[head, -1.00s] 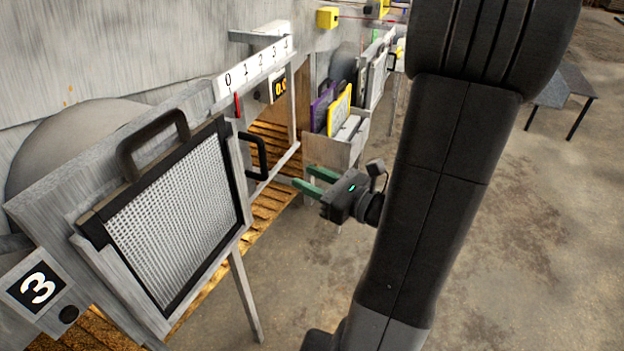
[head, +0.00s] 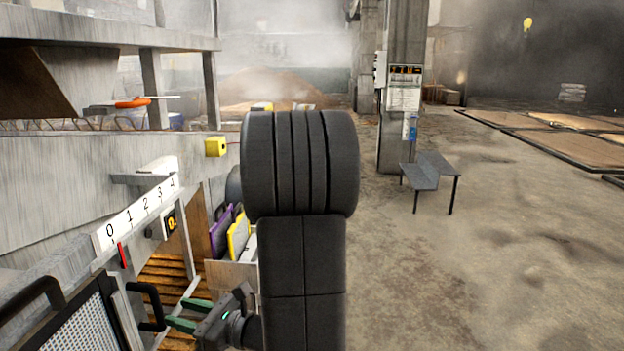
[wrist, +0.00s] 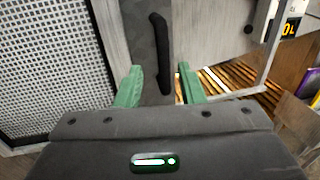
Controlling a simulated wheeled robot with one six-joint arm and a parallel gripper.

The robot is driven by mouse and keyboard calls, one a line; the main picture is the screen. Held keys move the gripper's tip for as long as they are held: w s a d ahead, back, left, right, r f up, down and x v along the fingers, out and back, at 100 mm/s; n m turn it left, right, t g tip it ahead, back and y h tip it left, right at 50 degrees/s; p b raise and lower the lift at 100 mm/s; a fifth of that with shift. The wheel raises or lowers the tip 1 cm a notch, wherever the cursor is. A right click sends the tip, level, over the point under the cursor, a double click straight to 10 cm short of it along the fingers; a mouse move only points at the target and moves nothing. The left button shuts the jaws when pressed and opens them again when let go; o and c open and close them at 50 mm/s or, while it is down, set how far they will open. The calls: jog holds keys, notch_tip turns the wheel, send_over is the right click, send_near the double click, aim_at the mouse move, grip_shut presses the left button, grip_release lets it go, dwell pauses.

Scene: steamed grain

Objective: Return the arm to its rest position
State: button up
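My gripper (head: 186,314) is at the lower left of the head view, its green fingers pointing left at the black handle (head: 150,306) by the edge of the mesh-panelled frame (head: 84,330). In the wrist view the two green fingers (wrist: 160,88) stand apart with a gap between them. The black handle (wrist: 160,55) shows upright beyond that gap; I cannot tell whether it touches a finger. Nothing is held. My black arm covers the middle of the head view.
A numbered scale (head: 136,216) with a red pointer stands above the frame. Purple (head: 220,232) and yellow (head: 238,236) panels sit in a bin (head: 228,272) behind my gripper. A grey bench (head: 428,172) stands near a pillar. The floor on the right is open.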

aim_at(158, 305)
jog(key=shift+p+x, duration=0.6)
jog(key=shift+x, duration=3.25)
